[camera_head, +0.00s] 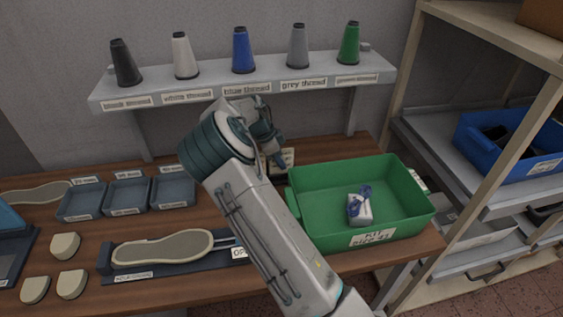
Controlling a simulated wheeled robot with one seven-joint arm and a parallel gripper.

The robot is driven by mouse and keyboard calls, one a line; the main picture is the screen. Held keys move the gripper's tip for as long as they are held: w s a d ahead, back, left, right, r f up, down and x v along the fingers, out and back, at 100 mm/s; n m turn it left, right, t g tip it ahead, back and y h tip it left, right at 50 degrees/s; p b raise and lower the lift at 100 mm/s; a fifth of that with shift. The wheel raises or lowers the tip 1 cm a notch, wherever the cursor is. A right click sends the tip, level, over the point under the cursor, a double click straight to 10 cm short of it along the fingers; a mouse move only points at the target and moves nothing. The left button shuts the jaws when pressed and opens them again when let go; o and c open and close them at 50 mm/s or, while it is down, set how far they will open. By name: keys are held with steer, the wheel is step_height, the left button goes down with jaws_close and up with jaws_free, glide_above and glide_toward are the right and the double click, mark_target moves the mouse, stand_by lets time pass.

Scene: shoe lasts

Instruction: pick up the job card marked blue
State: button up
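My arm reaches from the bottom right up over the wooden bench. My gripper (278,160) is at its far end, in front of the thread shelf, and is small and partly hidden by my own wrist. I cannot tell whether its fingers are open or shut. A pale card-like piece (288,156) with dark marks shows just behind and to the right of the gripper, partly covered by it. I cannot read whether it is marked blue, nor whether the gripper touches it.
A green bin (404,223) stands right of my arm, holding a white item with blue loops (360,207). Small grey trays (128,193) and a sole on a dark holder (162,249) lie left. Thread cones stand on the wall shelf (205,90) above. A rack with a blue bin (495,164) is at right.

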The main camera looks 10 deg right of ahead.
jaws_close()
steer(key=shift+r, duration=0.1)
